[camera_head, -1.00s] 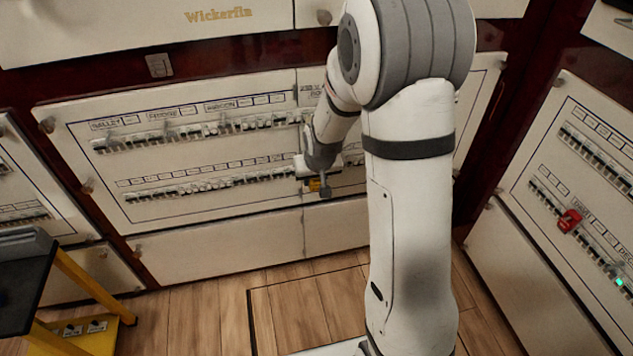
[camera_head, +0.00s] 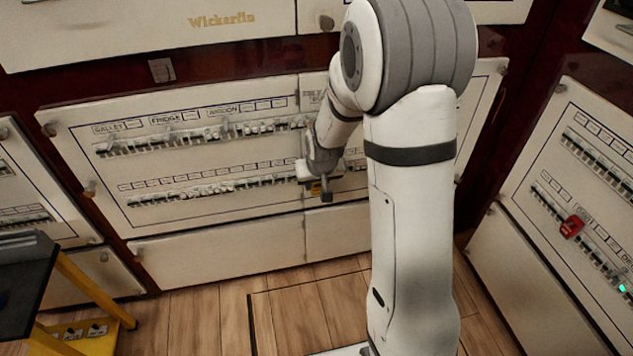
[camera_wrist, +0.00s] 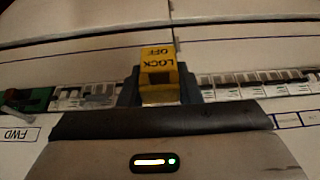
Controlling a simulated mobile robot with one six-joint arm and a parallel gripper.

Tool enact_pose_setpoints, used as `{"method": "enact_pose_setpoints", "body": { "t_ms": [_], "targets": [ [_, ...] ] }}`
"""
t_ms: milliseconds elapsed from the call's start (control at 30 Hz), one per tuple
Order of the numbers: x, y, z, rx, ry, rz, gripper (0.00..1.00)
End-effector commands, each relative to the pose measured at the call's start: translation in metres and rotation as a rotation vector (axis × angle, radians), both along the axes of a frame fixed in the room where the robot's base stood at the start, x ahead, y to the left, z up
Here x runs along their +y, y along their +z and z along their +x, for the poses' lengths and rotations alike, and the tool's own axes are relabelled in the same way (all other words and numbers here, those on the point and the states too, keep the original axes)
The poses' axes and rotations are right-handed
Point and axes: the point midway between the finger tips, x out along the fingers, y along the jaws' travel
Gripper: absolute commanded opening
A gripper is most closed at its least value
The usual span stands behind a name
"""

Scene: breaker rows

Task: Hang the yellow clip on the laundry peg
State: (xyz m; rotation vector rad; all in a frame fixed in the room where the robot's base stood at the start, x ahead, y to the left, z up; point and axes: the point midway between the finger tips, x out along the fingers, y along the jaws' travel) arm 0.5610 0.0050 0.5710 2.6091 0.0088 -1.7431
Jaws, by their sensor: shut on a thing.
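The yellow clip (camera_wrist: 160,68), marked LOCK OFF, sits between the two dark fingers of my gripper (camera_wrist: 160,88) in the wrist view. My gripper is shut on it. In the head view my gripper (camera_head: 318,182) is in front of the right end of the lower breaker row, and a bit of the yellow clip (camera_head: 316,188) shows there. In the wrist view the clip covers part of the switch row; whether it touches a switch I cannot tell. I cannot make out a label reading laundry or tell which peg is the laundry one.
The breaker panel (camera_head: 230,163) has two switch rows. A green switch (camera_wrist: 28,101) is left of the clip, above an FWD label. A red clip (camera_head: 572,227) is on the right-hand panel. A dark-topped, yellow-legged stand (camera_head: 70,285) is at the left.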

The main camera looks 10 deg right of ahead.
Motion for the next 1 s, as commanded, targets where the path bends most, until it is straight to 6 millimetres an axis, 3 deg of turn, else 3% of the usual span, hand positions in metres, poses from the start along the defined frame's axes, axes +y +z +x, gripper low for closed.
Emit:
{"method": "enact_pose_setpoints", "body": {
  "t_ms": [1000],
  "targets": [
    [0.0004,0.0001,0.0066,0.000,0.000,0.000,0.09]
  ]
}}
